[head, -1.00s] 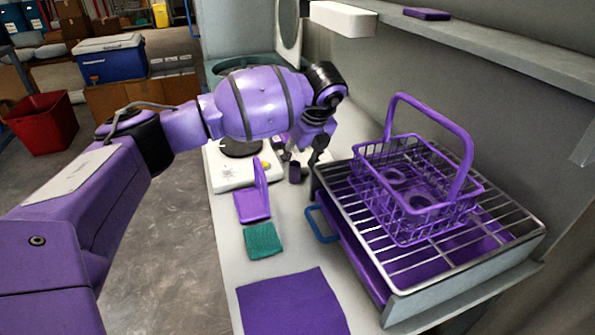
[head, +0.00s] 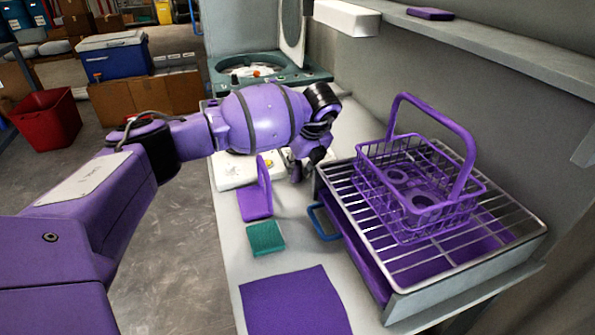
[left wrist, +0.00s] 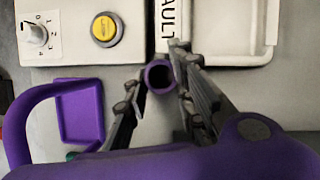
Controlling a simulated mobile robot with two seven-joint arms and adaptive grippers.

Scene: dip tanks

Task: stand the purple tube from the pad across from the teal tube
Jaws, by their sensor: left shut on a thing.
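The purple tube (left wrist: 159,76) is upright between the fingers of my left gripper (left wrist: 160,92) in the left wrist view, its round open top facing the camera. In the head view my left gripper (head: 300,160) is low over the counter, shut on this tube (head: 296,174), whose lower part shows below the fingers. A green round machine (head: 225,84) with its lid raised stands at the back, with something pale and orange inside. I cannot make out a teal tube in either view. My right gripper is not in view.
A white panel with a knob and yellow button (left wrist: 105,29) is beside the gripper. A purple bracket (head: 254,203), teal sponge (head: 266,238) and purple mat (head: 295,302) lie nearer. A wire rack (head: 400,277) with a purple basket (head: 428,225) fills the right. A shelf (head: 480,50) overhangs.

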